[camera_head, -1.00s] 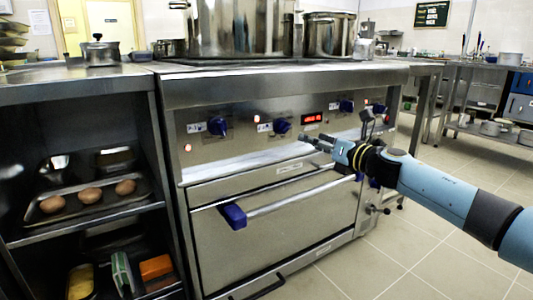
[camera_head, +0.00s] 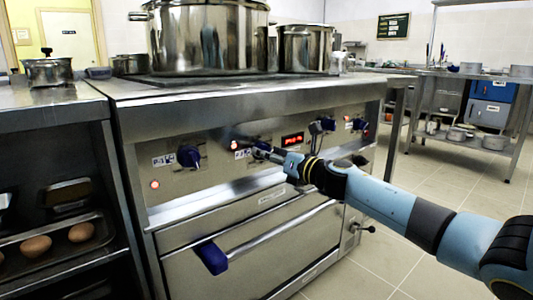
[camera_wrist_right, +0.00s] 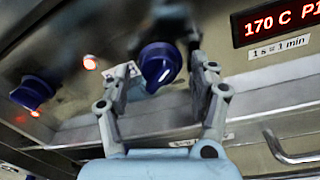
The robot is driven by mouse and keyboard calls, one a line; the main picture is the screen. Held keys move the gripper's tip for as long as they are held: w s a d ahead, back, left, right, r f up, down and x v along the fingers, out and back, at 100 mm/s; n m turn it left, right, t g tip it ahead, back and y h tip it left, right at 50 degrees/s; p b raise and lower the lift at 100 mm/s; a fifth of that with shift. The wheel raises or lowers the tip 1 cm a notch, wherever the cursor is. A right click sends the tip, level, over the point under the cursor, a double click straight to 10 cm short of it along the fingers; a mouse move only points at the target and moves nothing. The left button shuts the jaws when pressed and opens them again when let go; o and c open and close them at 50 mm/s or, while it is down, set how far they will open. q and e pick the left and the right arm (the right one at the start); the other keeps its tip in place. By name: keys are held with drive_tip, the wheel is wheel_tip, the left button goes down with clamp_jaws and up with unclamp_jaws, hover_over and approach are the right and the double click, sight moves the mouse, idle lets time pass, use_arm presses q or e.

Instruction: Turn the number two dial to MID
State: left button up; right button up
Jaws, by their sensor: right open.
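The number two dial (camera_head: 261,146), a dark blue knob on the oven's front panel, is partly hidden by my right gripper (camera_head: 264,154) in the head view. In the right wrist view, the blue dial (camera_wrist_right: 160,66) sits between the two fingers of my open right gripper (camera_wrist_right: 166,70). The left finger is close to the dial's left side; I cannot tell whether it touches. The dial's label (camera_head: 242,154) is too small to read its setting. My left gripper is not in view.
A red display (camera_wrist_right: 278,22) reads 170 C. The oven handle (camera_head: 280,233) runs below the panel. Steel pots (camera_head: 208,38) stand on top.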

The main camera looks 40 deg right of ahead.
drive_tip(key=c, duration=1.1)
drive_tip(key=shift+c, duration=0.2)
